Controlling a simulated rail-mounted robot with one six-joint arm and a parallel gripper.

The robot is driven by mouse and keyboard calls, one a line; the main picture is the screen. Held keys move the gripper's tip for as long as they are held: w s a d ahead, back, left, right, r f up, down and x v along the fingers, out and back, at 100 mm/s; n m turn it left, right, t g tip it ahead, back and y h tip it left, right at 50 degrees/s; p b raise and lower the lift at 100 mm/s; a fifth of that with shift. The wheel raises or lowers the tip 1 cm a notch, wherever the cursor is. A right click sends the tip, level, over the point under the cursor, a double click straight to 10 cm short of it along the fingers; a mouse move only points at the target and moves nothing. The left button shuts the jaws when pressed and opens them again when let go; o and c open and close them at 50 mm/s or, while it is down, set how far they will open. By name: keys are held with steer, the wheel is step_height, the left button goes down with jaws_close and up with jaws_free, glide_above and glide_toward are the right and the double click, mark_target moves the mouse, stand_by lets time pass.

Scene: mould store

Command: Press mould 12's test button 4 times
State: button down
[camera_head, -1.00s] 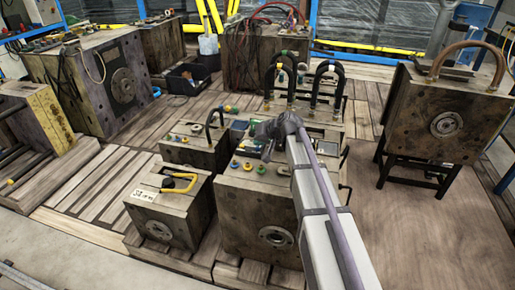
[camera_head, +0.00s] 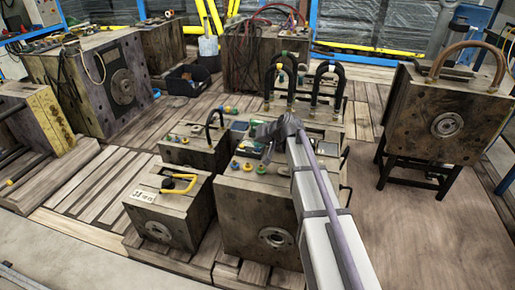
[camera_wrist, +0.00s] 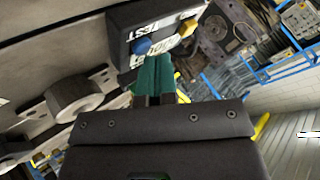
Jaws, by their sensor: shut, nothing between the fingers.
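My gripper (camera_wrist: 158,64) shows in the wrist view as two teal fingers, shut together and empty. Their tips are at the lower edge of a dark box (camera_wrist: 125,30) with white labels, one reading TEST. A blue button (camera_wrist: 143,46) on the box is just beside the fingertips. A yellow button (camera_wrist: 188,27) is farther right. I cannot tell whether the fingers touch the box. In the head view my arm reaches over the front middle mould (camera_head: 240,215), and its wrist hides part of the top. Which mould is number 12 cannot be read.
A smaller mould (camera_head: 165,222) with a yellow handle stands at the front left. Black arched hoses (camera_head: 330,70) rise behind my wrist. Another mould (camera_head: 440,115) sits on a black stand at the right. Wooden floor (camera_head: 420,230) is clear at the front right.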

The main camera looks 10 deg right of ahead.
steer(key=shift+r+p, duration=0.7)
steer(key=shift+r, duration=0.1)
step_height(320, 180, up, 5)
steer(key=p, duration=0.5)
stand_by(2.1)
step_height(320, 180, up, 4)
steer(key=p, duration=0.3)
steer(key=shift+f+p, duration=0.1)
steer(key=shift+p, duration=0.3)
steer(key=shift+f, duration=0.1)
step_height(320, 180, down, 9)
steer(key=b, duration=0.9)
stand_by(1.0)
